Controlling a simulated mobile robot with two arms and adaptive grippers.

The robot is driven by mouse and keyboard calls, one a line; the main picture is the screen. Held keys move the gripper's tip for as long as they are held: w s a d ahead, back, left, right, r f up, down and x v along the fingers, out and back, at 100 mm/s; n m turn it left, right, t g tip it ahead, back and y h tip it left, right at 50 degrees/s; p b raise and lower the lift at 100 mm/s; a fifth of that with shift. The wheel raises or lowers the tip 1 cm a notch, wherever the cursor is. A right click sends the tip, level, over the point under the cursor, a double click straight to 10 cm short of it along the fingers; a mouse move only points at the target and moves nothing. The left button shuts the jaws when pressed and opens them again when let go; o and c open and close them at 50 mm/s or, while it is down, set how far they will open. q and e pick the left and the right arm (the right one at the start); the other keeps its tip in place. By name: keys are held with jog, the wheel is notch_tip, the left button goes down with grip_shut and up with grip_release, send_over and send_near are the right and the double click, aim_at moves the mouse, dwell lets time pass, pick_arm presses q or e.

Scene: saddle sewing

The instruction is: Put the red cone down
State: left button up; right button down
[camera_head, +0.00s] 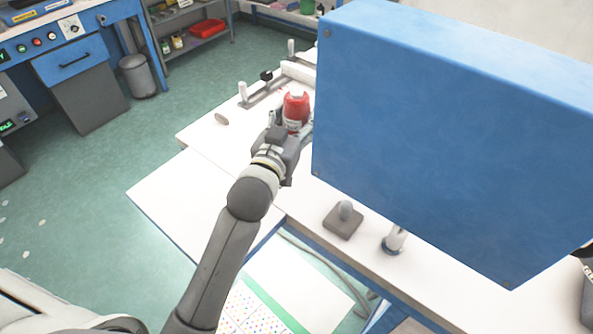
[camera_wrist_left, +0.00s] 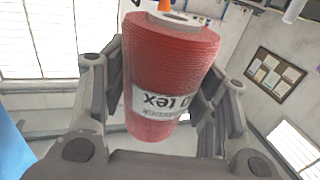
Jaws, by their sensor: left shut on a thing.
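The red cone (camera_head: 295,110) is a spool of red thread with a white label band. In the head view it is at the end of my left arm, over the white table (camera_head: 165,196), beside the big blue box. My left gripper (camera_head: 290,132) is shut on it. In the left wrist view the red cone (camera_wrist_left: 170,70) sits between the two fingers of my left gripper (camera_wrist_left: 160,110), with its white label facing the camera. Whether its base touches the table is hidden by the gripper.
A large blue box (camera_head: 450,130) stands close on the right. A grey block with a knob (camera_head: 343,220) is on the table in front of it. White guide posts (camera_head: 243,92) stand behind the cone. The white table's left part is clear.

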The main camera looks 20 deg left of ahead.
pick_arm(q)
jog(key=s+f, duration=0.2)
jog(key=s+d+f, duration=0.1)
jog(key=s+f, duration=0.1)
jog(key=s+d+f, duration=0.1)
jog(key=f, duration=0.1)
jog(key=shift+s+d+f, duration=0.1)
jog(key=shift+s+d, duration=0.15)
jog(key=shift+s, duration=0.15)
jog(key=shift+s+d+f, duration=0.1)
jog(key=shift+s+f, duration=0.05)
jog(key=shift+f, duration=0.8)
jog(key=shift+s+d+f, duration=0.1)
jog(key=shift+s+f, duration=0.05)
jog(key=shift+f, duration=0.75)
jog(key=shift+f+b, duration=0.15)
jog(key=shift+b, duration=0.2)
jog(key=o, duration=1.1)
jog(key=shift+s, duration=0.1)
